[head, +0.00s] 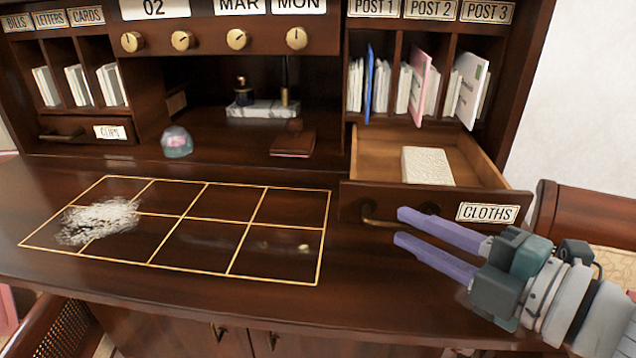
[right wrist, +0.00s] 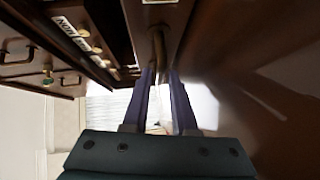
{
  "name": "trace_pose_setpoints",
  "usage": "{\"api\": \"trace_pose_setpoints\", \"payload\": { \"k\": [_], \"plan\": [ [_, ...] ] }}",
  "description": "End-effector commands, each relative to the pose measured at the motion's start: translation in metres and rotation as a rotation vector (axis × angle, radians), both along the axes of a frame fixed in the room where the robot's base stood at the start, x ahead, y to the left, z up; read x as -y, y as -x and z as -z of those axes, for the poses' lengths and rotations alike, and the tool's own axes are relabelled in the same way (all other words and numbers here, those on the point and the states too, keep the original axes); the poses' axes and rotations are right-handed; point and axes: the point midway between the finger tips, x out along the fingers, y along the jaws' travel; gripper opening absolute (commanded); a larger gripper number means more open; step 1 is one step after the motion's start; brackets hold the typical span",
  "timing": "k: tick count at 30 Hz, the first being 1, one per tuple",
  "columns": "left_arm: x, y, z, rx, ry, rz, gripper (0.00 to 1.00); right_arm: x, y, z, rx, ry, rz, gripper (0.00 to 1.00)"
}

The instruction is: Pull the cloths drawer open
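The cloths drawer (head: 432,199), labelled CLOTHS (head: 487,213), stands pulled out of the desk's right side, its inside showing. A folded cream cloth (head: 427,166) lies in it. Its brass handle (head: 372,216) is on the drawer front, and it also shows in the right wrist view (right wrist: 157,45). My right gripper (head: 399,227) is open, its two purple fingers apart and pointing left at the handle. The handle's right end is close to the fingertips; I cannot tell if they touch. Nothing is held between the fingers. My left gripper is not in view.
White powder or fluff (head: 98,221) lies on the gold-lined grid (head: 205,228) of the desktop. A glass dome (head: 177,142) and a brown wallet (head: 293,143) sit further back. A wooden chair (head: 585,215) stands at the right. The desktop's front strip is clear.

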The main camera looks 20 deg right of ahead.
Motion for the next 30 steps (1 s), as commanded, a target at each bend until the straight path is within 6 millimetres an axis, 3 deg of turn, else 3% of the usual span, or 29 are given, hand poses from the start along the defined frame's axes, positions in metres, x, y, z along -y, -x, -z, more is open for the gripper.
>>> {"api": "trace_pose_setpoints", "payload": {
  "k": [4, 14, 30],
  "plan": [
    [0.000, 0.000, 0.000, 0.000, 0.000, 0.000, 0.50, 0.000, 0.000, 0.000, 0.000, 0.000, 0.000, 0.43],
    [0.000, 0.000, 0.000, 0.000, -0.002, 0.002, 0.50, 0.001, 0.004, 0.000, -0.002, 0.000, 0.001, 0.43],
    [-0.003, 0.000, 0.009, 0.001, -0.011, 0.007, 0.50, 0.022, 0.086, -0.010, -0.004, -0.001, 0.002, 0.43]
  ]
}}
